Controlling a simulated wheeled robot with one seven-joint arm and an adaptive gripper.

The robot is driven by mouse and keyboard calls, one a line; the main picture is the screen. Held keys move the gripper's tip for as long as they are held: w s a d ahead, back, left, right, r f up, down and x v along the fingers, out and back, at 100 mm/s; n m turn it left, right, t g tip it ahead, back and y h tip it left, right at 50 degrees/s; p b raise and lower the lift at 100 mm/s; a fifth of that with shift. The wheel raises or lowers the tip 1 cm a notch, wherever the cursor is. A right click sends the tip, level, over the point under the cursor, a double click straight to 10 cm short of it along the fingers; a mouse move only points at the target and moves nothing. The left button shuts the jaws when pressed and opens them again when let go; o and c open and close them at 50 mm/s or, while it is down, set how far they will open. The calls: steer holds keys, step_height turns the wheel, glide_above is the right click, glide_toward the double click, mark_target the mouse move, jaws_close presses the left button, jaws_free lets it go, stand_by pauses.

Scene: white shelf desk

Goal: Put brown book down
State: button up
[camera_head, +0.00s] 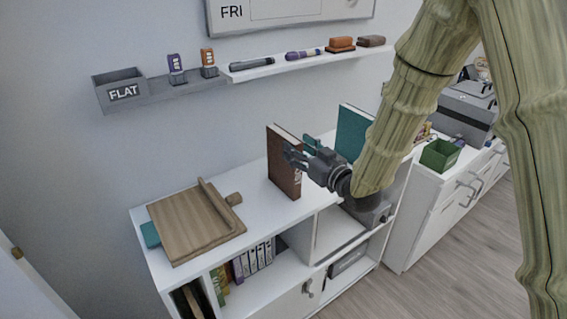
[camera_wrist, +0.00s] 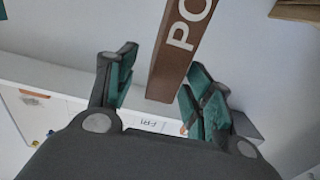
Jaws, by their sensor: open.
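The brown book (camera_head: 282,165) stands upright on the white shelf desk's top (camera_head: 252,196), left of my gripper (camera_head: 293,153). In the wrist view the brown book (camera_wrist: 183,50) shows its spine with white letters, between the two fingers of my gripper (camera_wrist: 158,95). The fingers are apart, with gaps on both sides of the spine. The book's lower end in the head view appears to rest on the desk top.
A wooden board (camera_head: 190,225) lies on the desk at the left, over a teal item (camera_head: 150,235). A teal book (camera_head: 352,132) stands behind my gripper. A wall ledge (camera_head: 262,70) with markers and erasers runs above. A green bin (camera_head: 440,155) sits at right.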

mark_target(284, 140)
steer(key=shift+f+p+x, duration=0.2)
steer(key=shift+p+x, duration=0.35)
steer(key=shift+x, duration=2.85)
steer(key=shift+s+a, duration=0.15)
steer(key=shift+c, duration=0.4)
jaws_close()
